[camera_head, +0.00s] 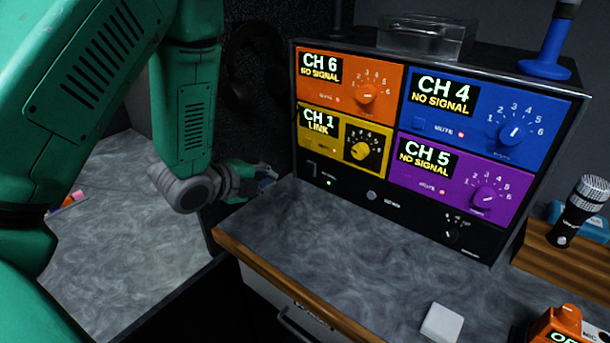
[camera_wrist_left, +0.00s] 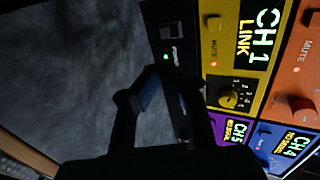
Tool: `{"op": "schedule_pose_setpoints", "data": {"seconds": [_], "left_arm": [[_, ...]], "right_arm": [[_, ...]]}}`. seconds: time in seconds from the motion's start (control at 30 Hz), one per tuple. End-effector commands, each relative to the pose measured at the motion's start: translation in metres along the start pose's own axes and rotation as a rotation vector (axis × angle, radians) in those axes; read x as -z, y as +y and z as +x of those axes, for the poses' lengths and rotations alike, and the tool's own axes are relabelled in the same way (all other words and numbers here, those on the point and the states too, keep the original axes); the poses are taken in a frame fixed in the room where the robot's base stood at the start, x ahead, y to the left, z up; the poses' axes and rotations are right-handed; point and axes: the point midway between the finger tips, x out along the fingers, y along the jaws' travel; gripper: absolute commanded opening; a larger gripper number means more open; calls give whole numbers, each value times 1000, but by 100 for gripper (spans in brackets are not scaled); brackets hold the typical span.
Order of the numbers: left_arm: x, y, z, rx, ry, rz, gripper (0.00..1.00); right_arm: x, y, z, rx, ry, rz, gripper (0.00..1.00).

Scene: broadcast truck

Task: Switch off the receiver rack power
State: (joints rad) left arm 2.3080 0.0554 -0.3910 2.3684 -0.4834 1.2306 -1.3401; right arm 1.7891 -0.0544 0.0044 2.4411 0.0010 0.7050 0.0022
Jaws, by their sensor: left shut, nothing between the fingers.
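The receiver rack (camera_head: 400,190) is a black box with orange, blue, yellow and purple channel panels. CH 1 reads LINK; CH 6, CH 4 and CH 5 read NO SIGNAL. Its power switch (camera_head: 311,168) is a small black rocker at the lower left of the front, beside a lit green light (camera_head: 329,183). The switch also shows at the top of the left wrist view (camera_wrist_left: 172,32). My left gripper (camera_head: 266,181) is shut and empty, just left of the rack's lower left corner, apart from the switch. My right gripper is not in view.
A white square block (camera_head: 442,322), an orange device (camera_head: 560,328) and a microphone (camera_head: 580,210) on a wooden stand are at right. A clear box (camera_head: 425,35) sits on the rack.

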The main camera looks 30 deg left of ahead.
Motion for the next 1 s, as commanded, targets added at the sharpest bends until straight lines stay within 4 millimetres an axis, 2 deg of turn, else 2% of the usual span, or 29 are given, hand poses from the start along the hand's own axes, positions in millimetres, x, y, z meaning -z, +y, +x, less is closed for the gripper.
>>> {"op": "schedule_pose_setpoints", "data": {"seconds": [0.17,0.4,0.6,0.8,1.0], "left_arm": [[0,0,27,1,1,-1,0],[0,0,79,1,1,-1,0],[1,0,114,2,-1,-1,0],[0,0,132,2,0,-2,0],[0,0,134,0,0,-2,0]], "right_arm": [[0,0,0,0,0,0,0],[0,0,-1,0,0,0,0],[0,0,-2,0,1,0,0],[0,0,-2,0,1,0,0],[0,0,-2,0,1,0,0]]}}
